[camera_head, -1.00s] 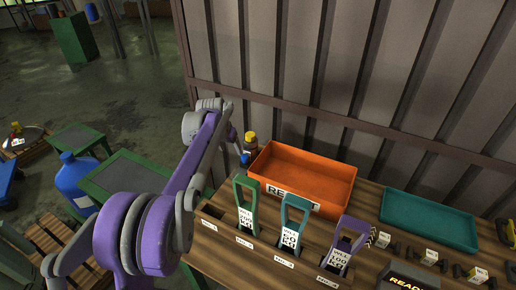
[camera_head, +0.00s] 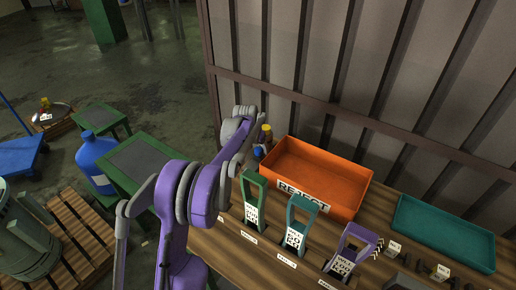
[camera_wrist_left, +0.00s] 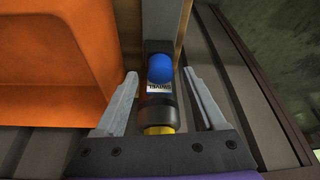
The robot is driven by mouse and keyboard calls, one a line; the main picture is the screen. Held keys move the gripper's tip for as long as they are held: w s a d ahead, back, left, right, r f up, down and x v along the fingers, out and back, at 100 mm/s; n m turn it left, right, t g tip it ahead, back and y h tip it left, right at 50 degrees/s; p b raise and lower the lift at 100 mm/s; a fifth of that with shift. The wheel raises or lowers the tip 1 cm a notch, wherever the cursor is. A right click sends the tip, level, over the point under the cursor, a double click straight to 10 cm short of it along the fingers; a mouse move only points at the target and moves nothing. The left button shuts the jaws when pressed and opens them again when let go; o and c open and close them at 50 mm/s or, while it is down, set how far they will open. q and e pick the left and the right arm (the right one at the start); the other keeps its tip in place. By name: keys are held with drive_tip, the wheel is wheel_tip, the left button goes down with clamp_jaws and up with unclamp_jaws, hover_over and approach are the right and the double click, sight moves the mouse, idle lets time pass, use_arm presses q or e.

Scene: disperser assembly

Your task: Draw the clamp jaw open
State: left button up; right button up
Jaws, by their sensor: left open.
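No clamp jaw can be made out for certain in these views. My left gripper (camera_wrist_left: 160,78) is open, with its two grey fingers on either side of a small upright-looking fitting. This fitting (camera_wrist_left: 160,68) has a blue rounded end, a white label, a black band and a yellow end. Small gaps show between it and both fingers. In the head view my left wrist is at the back edge of the bench, left of the orange tray, and its fingertips are hidden. The blue part of the fitting (camera_head: 259,152) shows beside it. My right gripper is out of view.
The orange REJECT tray (camera_head: 333,163) stands close right of my left wrist. Green (camera_head: 253,205), teal (camera_head: 297,223) and purple (camera_head: 350,250) handled weights stand along the bench front. A teal tray (camera_head: 443,232) lies at right. A ribbed wall rises behind.

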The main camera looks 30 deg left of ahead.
use_arm(q)
drive_tip(key=shift+w+f, duration=0.1)
drive_tip(key=shift+f, duration=0.3)
clamp_jaws()
idle(1.2)
